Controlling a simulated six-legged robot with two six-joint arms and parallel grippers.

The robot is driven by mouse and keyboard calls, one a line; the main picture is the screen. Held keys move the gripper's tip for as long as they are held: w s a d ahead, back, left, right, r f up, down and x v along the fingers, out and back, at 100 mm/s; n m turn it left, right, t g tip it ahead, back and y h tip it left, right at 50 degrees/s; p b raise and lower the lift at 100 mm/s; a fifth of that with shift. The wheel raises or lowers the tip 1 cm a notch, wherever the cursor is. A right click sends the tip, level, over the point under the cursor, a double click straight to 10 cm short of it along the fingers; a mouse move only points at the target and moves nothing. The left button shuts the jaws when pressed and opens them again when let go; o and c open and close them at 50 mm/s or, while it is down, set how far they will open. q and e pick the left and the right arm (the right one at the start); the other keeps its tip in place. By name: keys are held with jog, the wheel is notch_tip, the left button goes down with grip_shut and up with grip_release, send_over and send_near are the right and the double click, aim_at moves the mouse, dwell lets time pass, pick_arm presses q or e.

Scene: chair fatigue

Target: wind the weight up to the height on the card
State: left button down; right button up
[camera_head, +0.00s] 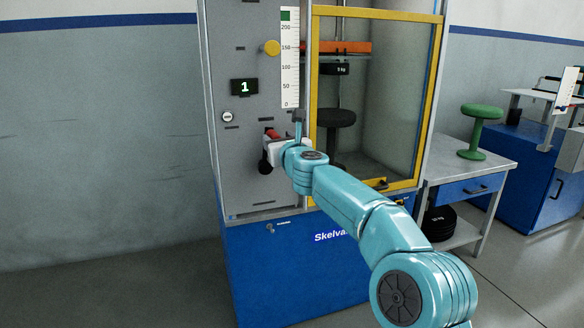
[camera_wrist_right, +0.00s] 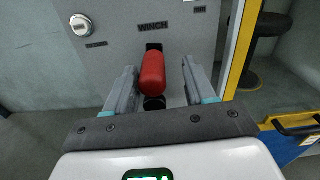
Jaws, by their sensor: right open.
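The winch's red handle (camera_wrist_right: 153,74) stands upright between the two open fingers of my right gripper (camera_wrist_right: 159,67), with a gap on each side. In the head view the red handle (camera_head: 272,133) shows just above my right gripper (camera_head: 270,148), on the grey panel's lower part. The black weight (camera_head: 334,69), with a kg label, hangs below an orange beam (camera_head: 343,47) behind the yellow-framed door. A white height scale (camera_head: 289,70) stands left of the door, with a green patch at its top. My left gripper is not in view.
A black stool (camera_head: 335,118) stands inside the cabinet. Right of it is a side table (camera_head: 470,163) with a green stool (camera_head: 478,130). Floor at left is clear.

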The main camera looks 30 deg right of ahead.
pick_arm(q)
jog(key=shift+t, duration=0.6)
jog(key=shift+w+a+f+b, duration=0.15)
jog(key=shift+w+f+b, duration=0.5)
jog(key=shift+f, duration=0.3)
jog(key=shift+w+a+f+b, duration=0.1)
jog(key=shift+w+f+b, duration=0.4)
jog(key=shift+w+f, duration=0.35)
pick_arm(e)
jog(key=v, duration=1.2)
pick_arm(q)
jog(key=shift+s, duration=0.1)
pick_arm(e)
jog(key=shift+s+f, duration=0.15)
